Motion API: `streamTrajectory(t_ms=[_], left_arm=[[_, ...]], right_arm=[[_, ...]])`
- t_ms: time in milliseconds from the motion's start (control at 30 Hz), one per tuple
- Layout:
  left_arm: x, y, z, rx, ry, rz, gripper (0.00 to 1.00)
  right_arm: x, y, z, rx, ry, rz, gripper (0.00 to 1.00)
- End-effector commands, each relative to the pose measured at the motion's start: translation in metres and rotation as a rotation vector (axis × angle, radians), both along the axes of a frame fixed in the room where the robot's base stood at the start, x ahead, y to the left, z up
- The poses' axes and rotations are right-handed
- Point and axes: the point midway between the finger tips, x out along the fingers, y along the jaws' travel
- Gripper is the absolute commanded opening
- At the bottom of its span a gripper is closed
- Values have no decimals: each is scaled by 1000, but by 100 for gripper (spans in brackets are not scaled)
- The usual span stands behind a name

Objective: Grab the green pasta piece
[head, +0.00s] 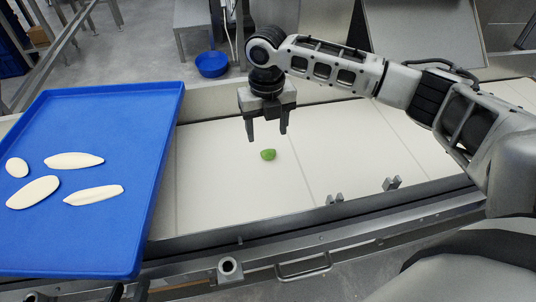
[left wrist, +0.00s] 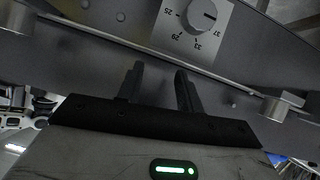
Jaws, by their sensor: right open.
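The green pasta piece (head: 268,155) is small and rounded and lies on the white conveyor surface (head: 225,190). My right gripper (head: 267,137) hangs above and slightly behind it in the head view, fingers pointing down, open and empty. A gap shows between the fingertips and the piece. My left gripper (head: 130,291) only just shows at the bottom edge of the head view. In the left wrist view its two dark fingers (left wrist: 158,80) stand apart with nothing between them, in front of a grey metal panel.
A blue tray (head: 90,235) at the left holds several pale pasta pieces (head: 75,160). A metal rail (head: 330,232) runs along the conveyor's front edge. A numbered dial (left wrist: 202,15) shows in the left wrist view. The white surface around the green piece is clear.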

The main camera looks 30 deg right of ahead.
Motion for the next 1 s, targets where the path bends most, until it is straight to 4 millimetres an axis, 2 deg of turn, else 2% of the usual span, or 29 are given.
streamTrajectory(t_ms=[100, 267, 567, 867, 900, 1000], left_arm=[[1, 0, 0, 0, -7, -2, 36], [1, -1, 1, 0, -12, -4, 36], [2, -1, 1, 0, -27, -6, 36], [0, -1, -1, 1, -21, -8, 36], [0, -1, -1, 0, -20, -7, 36], [-1, -1, -2, 0, -18, -7, 36]], right_arm=[[0, 0, -15, 0, 0, 0, 59], [0, 0, -24, 0, 0, 0, 59], [-3, -3, -66, -1, 1, 0, 59], [-2, -3, -71, 0, -2, 0, 59], [-2, -3, -70, 0, -2, 0, 54], [-2, -3, -70, 0, -2, 0, 26]])
